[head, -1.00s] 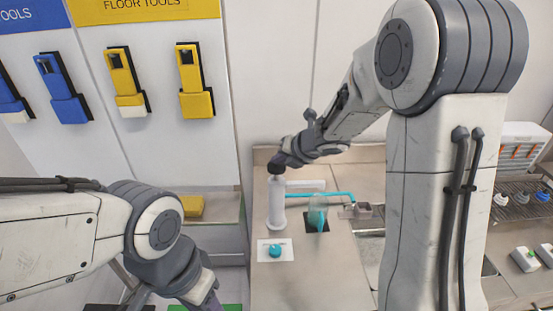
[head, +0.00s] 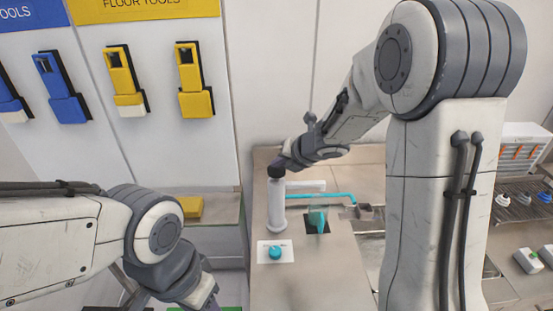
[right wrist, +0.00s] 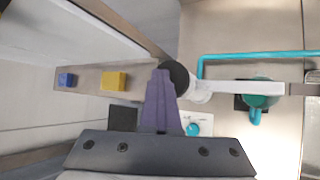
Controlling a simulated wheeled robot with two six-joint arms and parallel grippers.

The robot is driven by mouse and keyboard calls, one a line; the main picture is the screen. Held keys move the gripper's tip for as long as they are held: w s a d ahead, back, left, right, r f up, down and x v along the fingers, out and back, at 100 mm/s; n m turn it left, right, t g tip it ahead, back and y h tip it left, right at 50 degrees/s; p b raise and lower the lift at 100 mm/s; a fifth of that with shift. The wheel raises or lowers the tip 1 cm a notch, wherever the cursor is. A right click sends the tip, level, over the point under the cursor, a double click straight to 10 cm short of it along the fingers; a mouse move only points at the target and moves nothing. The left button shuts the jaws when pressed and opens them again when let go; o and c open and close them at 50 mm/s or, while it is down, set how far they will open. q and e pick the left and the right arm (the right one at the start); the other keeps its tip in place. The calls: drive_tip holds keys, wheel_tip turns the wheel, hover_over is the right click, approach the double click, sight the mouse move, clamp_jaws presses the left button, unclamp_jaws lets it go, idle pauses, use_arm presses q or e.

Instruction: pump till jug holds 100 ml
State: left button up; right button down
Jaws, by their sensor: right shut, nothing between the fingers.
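The white upright pump (head: 277,207) stands on the counter with a black knob (head: 275,171) on top and a white spout reaching right. The teal jug (head: 317,217) stands on a dark square pad below the spout; its liquid level is too small to read. My right gripper (head: 281,161) is shut and empty, its fingertips at the knob, seemingly touching it. In the right wrist view the purple fingers (right wrist: 161,82) overlap the left side of the knob (right wrist: 178,76), and the jug (right wrist: 259,97) lies to the right. My left gripper (head: 208,298) is partly cut off at the bottom edge.
A teal pipe (head: 335,195) runs behind the jug to a small metal box (head: 364,211). A teal round object (head: 275,253) sits on a white card in front of the pump. A yellow block (head: 191,207) lies on the left ledge. The front counter is clear.

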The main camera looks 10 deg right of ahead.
drive_tip(key=shift+f, duration=0.1)
idle(0.3)
drive_tip(key=shift+r+p, duration=2.45)
drive_tip(key=shift+r, duration=0.05)
drive_tip(key=shift+r, duration=0.1)
wheel_tip(320, 180, up, 5)
drive_tip(key=p, duration=0.4)
drive_tip(key=shift+p, duration=0.4)
drive_tip(key=shift+w, duration=0.1)
idle(0.7)
